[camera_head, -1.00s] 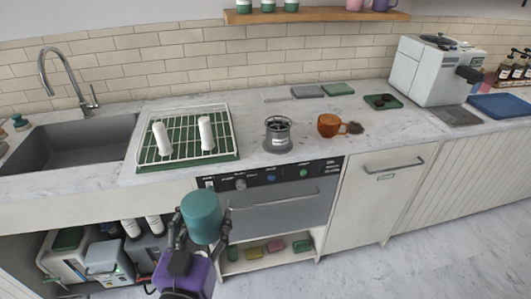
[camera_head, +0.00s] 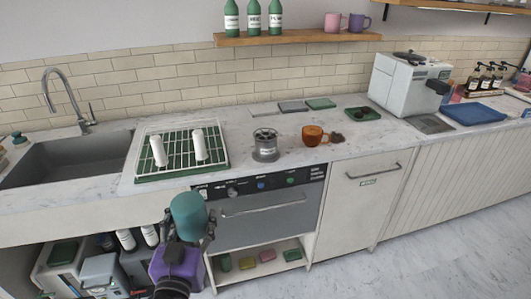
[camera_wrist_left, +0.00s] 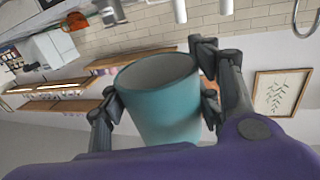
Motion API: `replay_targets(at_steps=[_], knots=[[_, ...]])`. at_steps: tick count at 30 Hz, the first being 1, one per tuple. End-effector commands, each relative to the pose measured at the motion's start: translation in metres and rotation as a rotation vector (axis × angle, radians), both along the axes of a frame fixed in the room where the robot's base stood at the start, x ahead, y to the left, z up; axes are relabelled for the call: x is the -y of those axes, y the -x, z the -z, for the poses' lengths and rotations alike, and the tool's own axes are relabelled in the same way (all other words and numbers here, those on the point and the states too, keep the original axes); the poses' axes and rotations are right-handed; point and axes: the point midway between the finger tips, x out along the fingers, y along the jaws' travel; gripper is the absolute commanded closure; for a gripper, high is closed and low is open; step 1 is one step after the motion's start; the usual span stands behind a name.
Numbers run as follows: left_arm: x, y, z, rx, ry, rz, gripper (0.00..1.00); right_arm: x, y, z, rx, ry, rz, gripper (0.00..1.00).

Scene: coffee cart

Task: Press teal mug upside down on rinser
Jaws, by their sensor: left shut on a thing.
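The teal mug (camera_head: 188,213) is held in front of the counter, below its top edge in the head view. Its closed base faces up and slightly tilted. My left gripper (camera_head: 189,232) is shut on it, with fingers on both sides. In the left wrist view the mug (camera_wrist_left: 165,105) shows its open rim between the fingers (camera_wrist_left: 160,100); this view is roughly upside down, so the opening faces down. The grey round rinser (camera_head: 265,152) stands on the counter, behind and to the right of the mug, apart from it. My right gripper is not in view.
The counter front (camera_head: 265,215) lies beyond the held mug. The sink (camera_head: 70,160) is at the far left.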

Motion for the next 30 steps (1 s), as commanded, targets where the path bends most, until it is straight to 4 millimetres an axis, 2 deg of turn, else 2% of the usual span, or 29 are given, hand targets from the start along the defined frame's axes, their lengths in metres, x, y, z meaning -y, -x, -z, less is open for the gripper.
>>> replay_targets(at_steps=[3, 6, 17, 24, 27, 30], knots=[[0.001, -0.018, -0.003, 0.006, 0.001, 0.001, 0.79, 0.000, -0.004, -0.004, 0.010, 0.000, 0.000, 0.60], [0.000, -0.027, -0.002, 0.004, 0.001, 0.001, 0.79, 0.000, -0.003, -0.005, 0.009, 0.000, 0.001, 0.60], [0.000, -0.030, -0.001, 0.002, 0.018, 0.000, 0.79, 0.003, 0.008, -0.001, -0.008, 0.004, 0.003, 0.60], [0.000, -0.030, -0.003, 0.006, 0.430, 0.001, 0.79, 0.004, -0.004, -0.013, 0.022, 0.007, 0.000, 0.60], [0.000, -0.030, -0.001, 0.003, 0.520, 0.001, 0.79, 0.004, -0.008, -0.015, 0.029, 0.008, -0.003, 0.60], [0.000, -0.030, -0.001, 0.002, 0.529, 0.001, 0.79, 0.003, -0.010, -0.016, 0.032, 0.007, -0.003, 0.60]])
